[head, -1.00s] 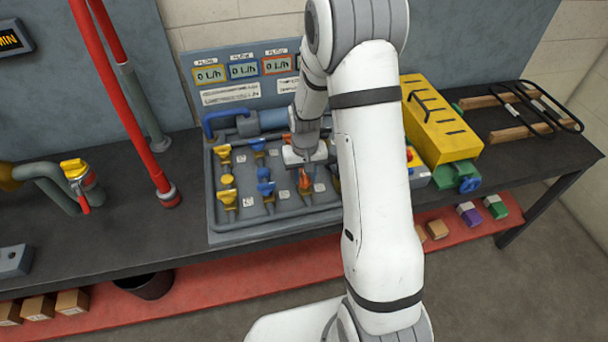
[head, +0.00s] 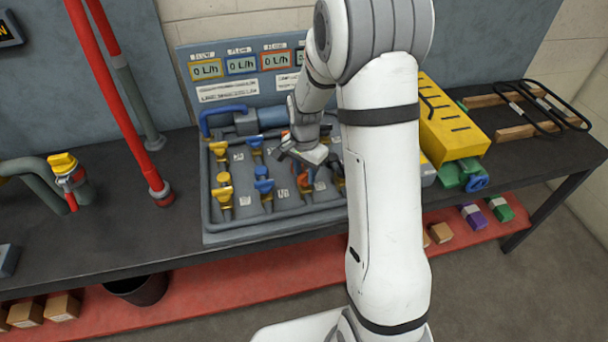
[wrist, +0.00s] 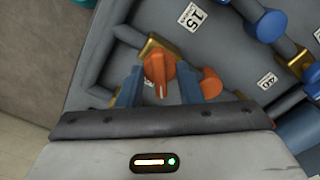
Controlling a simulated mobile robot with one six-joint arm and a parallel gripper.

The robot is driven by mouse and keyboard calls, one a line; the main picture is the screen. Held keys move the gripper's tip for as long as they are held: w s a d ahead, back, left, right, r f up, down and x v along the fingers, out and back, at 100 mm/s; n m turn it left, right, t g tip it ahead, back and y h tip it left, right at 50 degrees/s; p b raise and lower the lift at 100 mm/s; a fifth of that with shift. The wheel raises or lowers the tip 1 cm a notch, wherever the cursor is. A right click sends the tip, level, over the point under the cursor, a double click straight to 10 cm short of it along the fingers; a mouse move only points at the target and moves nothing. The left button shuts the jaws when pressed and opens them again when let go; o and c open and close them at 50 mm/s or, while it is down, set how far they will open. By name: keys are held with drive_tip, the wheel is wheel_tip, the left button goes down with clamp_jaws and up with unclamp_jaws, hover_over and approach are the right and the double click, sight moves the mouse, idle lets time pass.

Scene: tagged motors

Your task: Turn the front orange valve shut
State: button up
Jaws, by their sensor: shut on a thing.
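The front orange valve (wrist: 159,66) stands between my gripper's two blue-grey fingers in the wrist view. My gripper (wrist: 159,78) is shut on its handle. A brass part of the valve (wrist: 153,44) shows just past the handle. In the head view, part of the orange valve (head: 304,182) shows below my tilted gripper body (head: 303,152), and the fingertips are hidden there. I cannot tell the handle's exact angle to its pipe.
A second orange part (wrist: 210,83) lies close right of my fingers. Blue valves (head: 264,186) and yellow valves (head: 223,190) stand left on the grey panel (head: 235,237). Three displays (head: 242,65) read 0 L/h. A yellow box (head: 450,125) stands right of my arm.

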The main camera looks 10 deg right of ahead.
sight(304, 173)
drive_tip(key=m+b, duration=0.1)
drive_tip(key=m, duration=0.3)
drive_tip(key=shift+m, duration=0.3)
drive_tip(key=shift+m+b, duration=0.7)
drive_tip(key=shift+m, duration=0.8)
drive_tip(key=o, duration=1)
drive_tip(key=shift+c, duration=0.2)
wheel_tip(304, 173, up, 8)
drive_tip(key=shift+f, duration=0.1)
